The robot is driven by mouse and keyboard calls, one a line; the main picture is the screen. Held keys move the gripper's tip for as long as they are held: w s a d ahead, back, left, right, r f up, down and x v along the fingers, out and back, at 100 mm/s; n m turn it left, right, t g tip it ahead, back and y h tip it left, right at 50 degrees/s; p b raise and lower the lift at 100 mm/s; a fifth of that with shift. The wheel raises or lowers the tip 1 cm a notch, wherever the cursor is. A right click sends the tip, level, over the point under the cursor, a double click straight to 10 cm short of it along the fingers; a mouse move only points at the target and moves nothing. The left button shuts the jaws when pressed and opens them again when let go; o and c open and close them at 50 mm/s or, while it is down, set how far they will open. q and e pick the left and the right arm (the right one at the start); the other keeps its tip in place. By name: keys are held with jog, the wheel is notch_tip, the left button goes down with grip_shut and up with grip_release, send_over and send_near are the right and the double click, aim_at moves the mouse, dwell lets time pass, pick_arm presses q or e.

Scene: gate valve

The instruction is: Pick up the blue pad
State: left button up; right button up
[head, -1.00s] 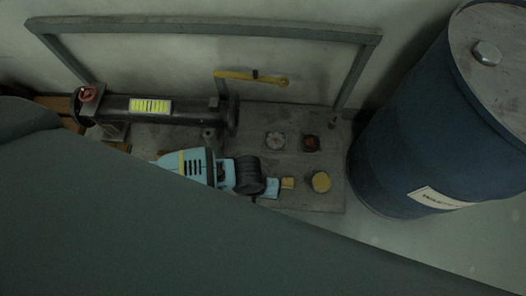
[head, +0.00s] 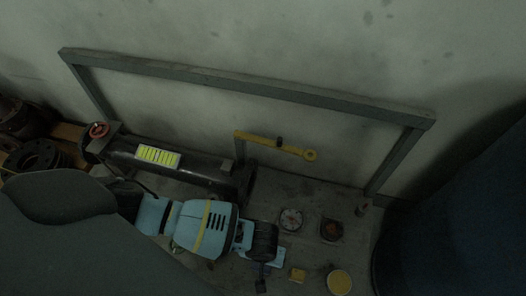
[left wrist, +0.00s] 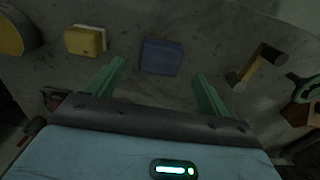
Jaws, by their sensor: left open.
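The blue pad (left wrist: 160,57) lies flat on the grey surface in the left wrist view. It sits just beyond and between the fingertips of my left gripper (left wrist: 158,72). The two green fingers are spread apart with nothing held between them. In the head view my light blue left gripper (head: 273,257) is low over the bench, and I cannot make out the blue pad there. A yellow block (left wrist: 86,41) lies left of the pad in the wrist view and also shows in the head view (head: 297,274). My right gripper is in neither view.
A yellow wrench (head: 275,145) is behind, below a grey frame (head: 250,85). A dark pipe (head: 205,172) lies at left. A dark blue drum (head: 455,215) stands right.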

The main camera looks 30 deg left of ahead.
aim_at(255, 266)
pick_arm(q)
jog(key=shift+s+f+b, duration=0.1)
jog(key=shift+f+b, duration=1.6)
jog(key=shift+f, duration=0.85)
jog(key=shift+c, duration=1.4)
jog(key=c, duration=0.8)
jog(key=shift+r, duration=0.1)
